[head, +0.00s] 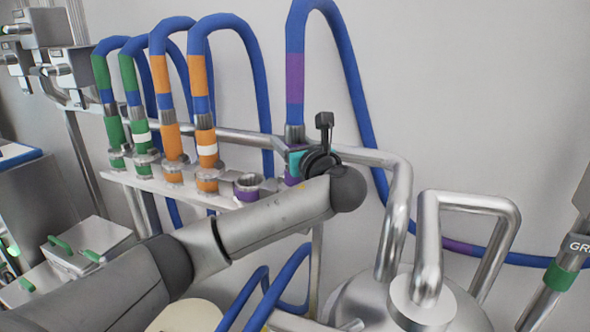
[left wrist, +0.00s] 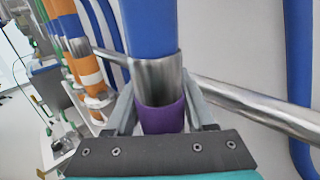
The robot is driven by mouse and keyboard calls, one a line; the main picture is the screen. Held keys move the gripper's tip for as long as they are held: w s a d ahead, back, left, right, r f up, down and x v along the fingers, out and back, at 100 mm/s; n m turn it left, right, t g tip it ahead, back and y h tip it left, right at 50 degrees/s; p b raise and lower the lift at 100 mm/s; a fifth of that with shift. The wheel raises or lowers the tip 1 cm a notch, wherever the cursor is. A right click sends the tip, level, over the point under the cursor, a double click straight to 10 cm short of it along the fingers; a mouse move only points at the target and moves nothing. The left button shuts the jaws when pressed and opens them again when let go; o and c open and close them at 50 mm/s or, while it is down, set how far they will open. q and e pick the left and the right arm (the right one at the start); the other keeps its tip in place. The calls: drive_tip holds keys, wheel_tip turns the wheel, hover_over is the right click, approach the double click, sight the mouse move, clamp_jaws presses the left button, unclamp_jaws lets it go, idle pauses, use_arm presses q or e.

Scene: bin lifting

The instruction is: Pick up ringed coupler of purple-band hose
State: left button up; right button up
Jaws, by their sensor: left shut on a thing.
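The purple-band hose (head: 295,78) is a thick blue hose with a wide purple band, arching at the upper middle of the head view. Its coupler hangs upright with a metal sleeve (left wrist: 155,77) above a purple lower part (left wrist: 161,117). My left gripper (left wrist: 160,125) is shut on this coupler, one finger on each side of the purple part. In the head view my wrist and forearm cover most of the gripper and the coupler's lower end. I see no white ring on the visible part. My right gripper is in neither view.
A rack shelf (head: 130,181) holds green-banded and orange-banded hose couplers on the left, some with white rings. A purple-collared port (head: 247,187) stands open beside my forearm. A horizontal metal pipe (head: 250,136) runs behind. A metal tank with bent pipes (head: 428,240) stands at right.

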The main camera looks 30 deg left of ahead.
use_arm(q)
clamp_jaws()
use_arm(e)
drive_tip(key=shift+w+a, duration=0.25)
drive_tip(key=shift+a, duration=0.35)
use_arm(q)
drive_tip(key=shift+r, duration=0.15)
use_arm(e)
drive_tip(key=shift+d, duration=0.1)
use_arm(q)
drive_tip(key=shift+r, duration=0.55)
wheel_tip(320, 180, up, 19)
drive_tip(key=b, duration=0.2)
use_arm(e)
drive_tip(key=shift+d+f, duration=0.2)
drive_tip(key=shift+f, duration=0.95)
use_arm(q)
drive_tip(key=shift+f, duration=0.15)
